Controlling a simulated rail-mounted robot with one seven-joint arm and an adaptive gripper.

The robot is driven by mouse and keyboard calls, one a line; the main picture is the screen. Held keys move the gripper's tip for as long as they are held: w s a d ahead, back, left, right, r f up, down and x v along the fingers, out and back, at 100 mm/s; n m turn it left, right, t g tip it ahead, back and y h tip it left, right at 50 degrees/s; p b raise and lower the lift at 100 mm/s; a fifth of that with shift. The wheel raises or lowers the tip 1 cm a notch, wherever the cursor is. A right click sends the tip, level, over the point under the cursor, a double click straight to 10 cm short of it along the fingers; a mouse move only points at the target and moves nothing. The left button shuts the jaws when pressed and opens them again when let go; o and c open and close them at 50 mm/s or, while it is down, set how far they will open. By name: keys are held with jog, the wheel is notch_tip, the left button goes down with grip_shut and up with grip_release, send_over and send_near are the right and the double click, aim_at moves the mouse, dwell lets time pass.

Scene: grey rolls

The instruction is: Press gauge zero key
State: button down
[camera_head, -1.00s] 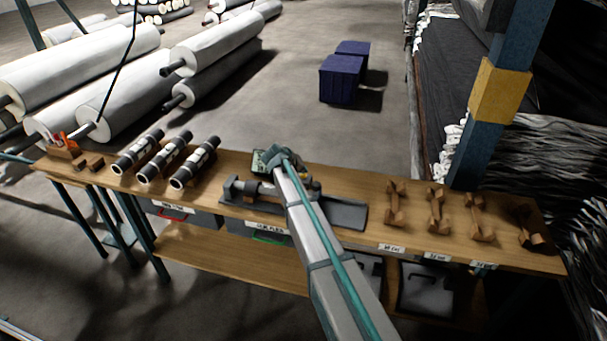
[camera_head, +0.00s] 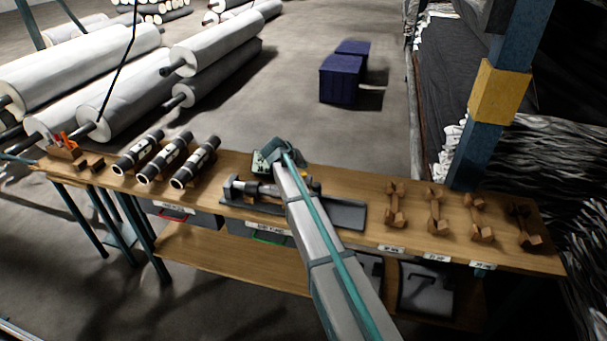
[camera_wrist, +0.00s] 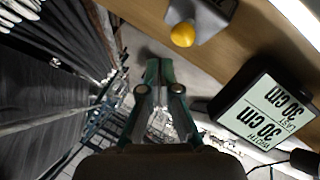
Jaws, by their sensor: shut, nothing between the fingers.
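In the wrist view, a round yellow key (camera_wrist: 183,35) sits on a small grey housing (camera_wrist: 208,18) at the top, by the bench edge. The gauge display (camera_wrist: 265,112) at the right shows upside-down text reading width 30 cm and last 30 cm. My gripper (camera_wrist: 159,64) is shut and empty. Its tips appear just below and left of the key in the picture, with a visible gap. In the head view, the display (camera_head: 261,163) stands at the back of the bench, partly behind my wrist. The key and fingertips are hidden there.
The wooden bench (camera_head: 370,186) carries a grey measuring fixture (camera_head: 345,214) under my arm. Several dark rolls (camera_head: 165,158) lie to the left, and several wooden cradles (camera_head: 435,212) stand to the right. Blue boxes (camera_head: 340,80) stand on the floor beyond.

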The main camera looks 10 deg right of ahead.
jog(key=shift+r+p, duration=0.45)
jog(key=shift+r, duration=1.6)
